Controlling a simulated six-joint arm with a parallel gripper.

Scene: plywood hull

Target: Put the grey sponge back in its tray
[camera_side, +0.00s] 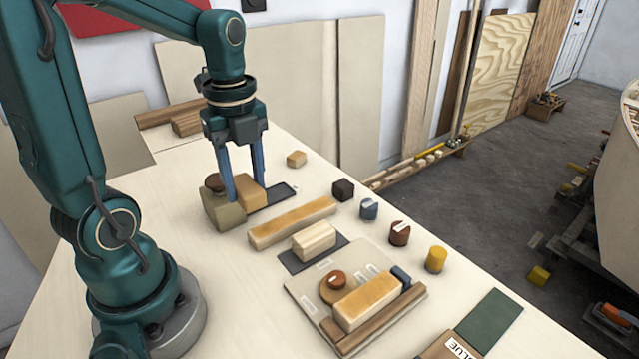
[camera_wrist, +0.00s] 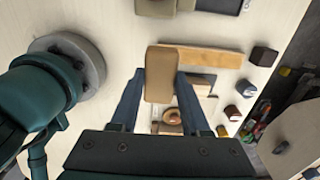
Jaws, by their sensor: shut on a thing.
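My gripper (camera_side: 245,192) is shut on a tan-brown block (camera_side: 251,197), which also shows between the fingers in the wrist view (camera_wrist: 160,73). The block looks tan rather than grey; I cannot tell surely whether it is the sponge. Beside it in the side view is a larger olive-grey block (camera_side: 223,214) with a round brown knob. A flat dark tray (camera_side: 273,197) lies just right of the held block. A cream block (camera_side: 314,240) sits on another dark flat piece (camera_side: 291,264). Whether the held block touches the table is unclear.
A long wooden bar (camera_side: 293,222) lies right of my gripper. A beige board (camera_side: 303,289) bears a tan block (camera_side: 366,301) and a round brown piece. Several small blocks and cylinders line the far edge, including a yellow cylinder (camera_side: 436,260). The table's left front is clear.

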